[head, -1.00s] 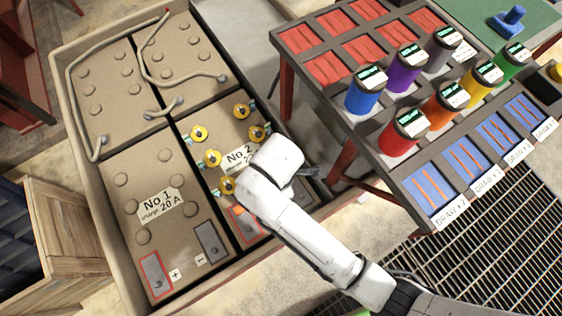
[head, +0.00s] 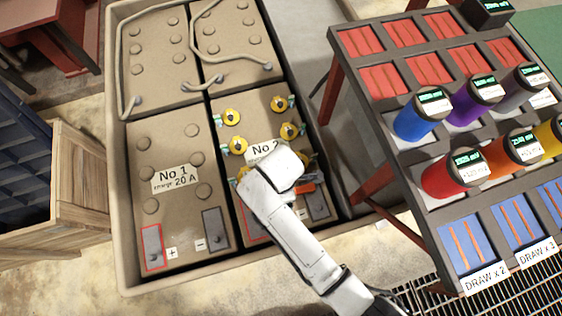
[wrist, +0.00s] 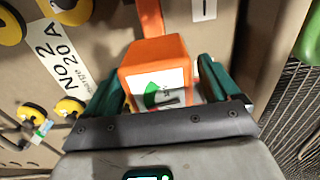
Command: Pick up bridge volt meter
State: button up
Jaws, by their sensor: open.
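The orange box-shaped meter (wrist: 155,62), with a white face and a green dial mark, stands at the centre of the wrist view. In the head view only a small orange piece (head: 305,188) shows beside my gripper. My gripper (wrist: 158,78) is open, with one teal finger at the left and one at the right of the meter. I cannot tell whether either finger touches it. The lower part of the meter is hidden behind my gripper's dark bar. In the head view my wrist covers part of the No 2 battery block (head: 250,105).
The No 1 block (head: 175,215) lies left of my arm inside a tan tray (head: 118,180). Several yellow-capped terminals (head: 238,146) stand near my gripper. A rack (head: 385,120) with coloured canisters stands to the right. A wooden crate (head: 80,185) is at the left.

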jog(key=shift+f, duration=0.95)
jog(key=c, duration=1.2)
jog(key=shift+c, duration=1)
jog(key=shift+r, duration=0.15)
